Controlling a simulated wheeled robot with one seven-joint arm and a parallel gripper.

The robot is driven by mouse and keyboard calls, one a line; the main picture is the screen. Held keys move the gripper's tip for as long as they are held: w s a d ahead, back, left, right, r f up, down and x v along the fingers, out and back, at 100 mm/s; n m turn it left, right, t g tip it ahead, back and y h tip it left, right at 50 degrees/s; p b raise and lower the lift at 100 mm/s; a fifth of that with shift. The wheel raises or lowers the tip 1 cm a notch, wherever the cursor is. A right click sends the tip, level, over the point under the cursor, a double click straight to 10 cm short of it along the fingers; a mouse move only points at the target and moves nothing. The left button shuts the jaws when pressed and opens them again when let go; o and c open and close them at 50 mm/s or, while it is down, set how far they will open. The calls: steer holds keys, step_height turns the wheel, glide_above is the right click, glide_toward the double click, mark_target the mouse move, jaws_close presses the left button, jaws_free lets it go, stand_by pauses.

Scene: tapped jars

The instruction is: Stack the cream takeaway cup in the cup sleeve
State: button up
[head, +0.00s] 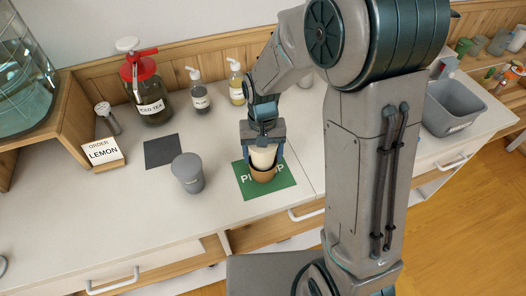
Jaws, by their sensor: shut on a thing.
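The cream takeaway cup (263,158) is upright between the fingers of my gripper (264,165), which is shut on it. The brown cup sleeve (263,174) stands on the green mat (283,195) directly below the cup. The cup's lower part is hidden at the sleeve's rim, so it looks at least partly inside; how deep it sits I cannot tell. My gripper points down from above, with a finger on each side of the cup.
A dark square mat (162,151), an order sign reading LEMON (103,153), an iced tea jar (150,100) and pump bottles (199,92) stand behind. A grey bin (453,107) is at right.

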steer(key=shift+s+d+f+b, duration=0.1)
steer(key=shift+s+f+b, duration=0.1)
steer(key=shift+f+b, duration=0.4)
steer(key=o, duration=0.9)
steer(key=shift+f, duration=0.15)
steer(key=shift+o, duration=0.2)
